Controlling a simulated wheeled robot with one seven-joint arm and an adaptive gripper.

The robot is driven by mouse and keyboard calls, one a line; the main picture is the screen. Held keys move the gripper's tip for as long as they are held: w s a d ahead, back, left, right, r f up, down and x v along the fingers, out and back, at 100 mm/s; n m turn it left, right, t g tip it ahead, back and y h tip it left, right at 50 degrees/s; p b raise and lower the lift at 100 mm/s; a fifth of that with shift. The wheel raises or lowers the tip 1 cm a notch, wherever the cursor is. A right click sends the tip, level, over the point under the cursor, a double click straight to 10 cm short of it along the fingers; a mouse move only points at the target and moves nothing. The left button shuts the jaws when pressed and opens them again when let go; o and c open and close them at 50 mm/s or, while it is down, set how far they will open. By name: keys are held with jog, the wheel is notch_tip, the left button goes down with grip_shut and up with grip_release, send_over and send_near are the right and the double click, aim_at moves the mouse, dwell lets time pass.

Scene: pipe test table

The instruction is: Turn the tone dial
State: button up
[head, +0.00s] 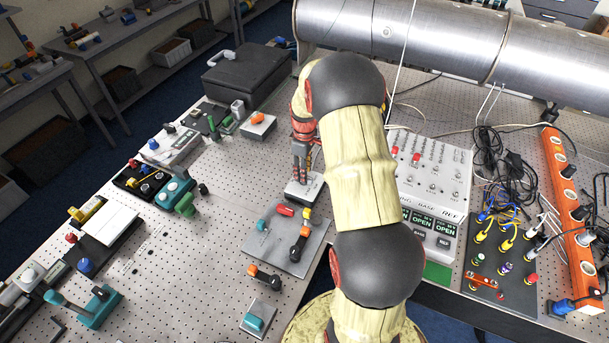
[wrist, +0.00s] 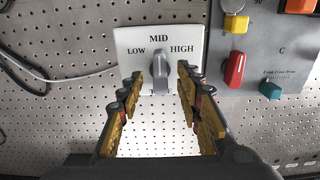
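The tone dial is a grey knob (wrist: 160,72) on a white plate (wrist: 128,42) marked LOW, MID and HIGH. In the wrist view its grip stands upright in the picture, in line with MID. My gripper (wrist: 161,82) is open, with one finger on each side of the knob and a visible gap on both sides. I cannot tell how far above the plate the fingertips are. In the head view my gripper (head: 302,172) points down at the white plate (head: 296,192), and the knob is hidden there.
Beside the dial is a grey panel (head: 262,243) with red, yellow and teal handles; its red handle (wrist: 234,69) is close on the right in the wrist view. A white cable (wrist: 80,76) runs left of the plate.

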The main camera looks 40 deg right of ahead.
jog(key=shift+f, duration=1.1)
jog(key=shift+c, duration=1)
grip_shut()
